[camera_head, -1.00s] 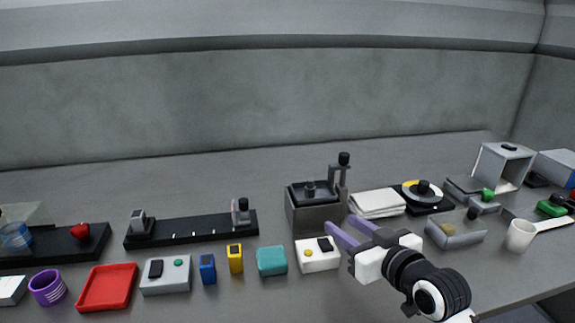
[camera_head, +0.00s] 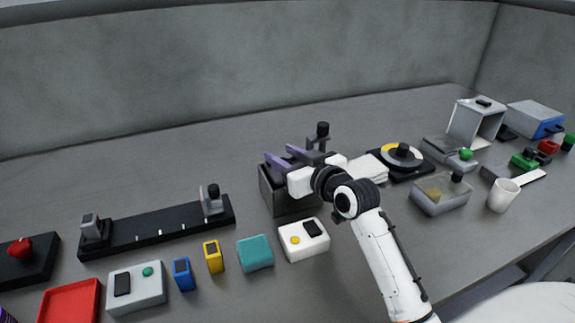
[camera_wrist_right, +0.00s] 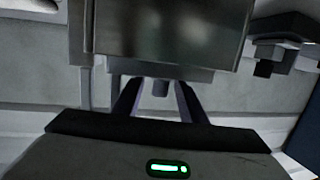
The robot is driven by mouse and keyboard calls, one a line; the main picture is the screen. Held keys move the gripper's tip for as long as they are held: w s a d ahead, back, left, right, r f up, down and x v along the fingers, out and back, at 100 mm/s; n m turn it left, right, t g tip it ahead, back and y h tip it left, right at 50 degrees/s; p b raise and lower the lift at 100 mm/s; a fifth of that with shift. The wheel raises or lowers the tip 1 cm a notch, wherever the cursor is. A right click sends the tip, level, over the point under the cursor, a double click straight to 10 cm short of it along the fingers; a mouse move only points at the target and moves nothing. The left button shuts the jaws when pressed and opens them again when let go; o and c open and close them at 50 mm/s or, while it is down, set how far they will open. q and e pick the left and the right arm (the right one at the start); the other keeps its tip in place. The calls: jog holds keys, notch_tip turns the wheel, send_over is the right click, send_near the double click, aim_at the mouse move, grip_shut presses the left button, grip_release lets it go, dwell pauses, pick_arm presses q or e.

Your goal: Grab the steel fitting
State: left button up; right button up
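My right gripper (camera_head: 282,154) is over the dark grey box-shaped station (camera_head: 287,205), its two purple-grey fingers apart. In the right wrist view the fingers stand on either side of a small dull grey cylinder (camera_wrist_right: 160,88), with a gap on both sides. The cylinder may be the steel fitting; it is dim, and I cannot tell whether the fingers touch it. In the head view the gripper and wrist hide the top of the station, so the fitting does not show there. My left gripper is out of view.
A dark post with a black knob (camera_head: 322,130) rises just behind the station. A white box with a yellow button (camera_head: 304,240) stands in front. A white stack (camera_head: 368,169) and a disc device (camera_head: 402,156) are to the right. The table behind is clear.

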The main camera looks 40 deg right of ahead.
jog(key=shift+w+f, duration=0.25)
jog(key=shift+w, duration=0.95)
grip_shut()
jog(key=shift+r, duration=0.1)
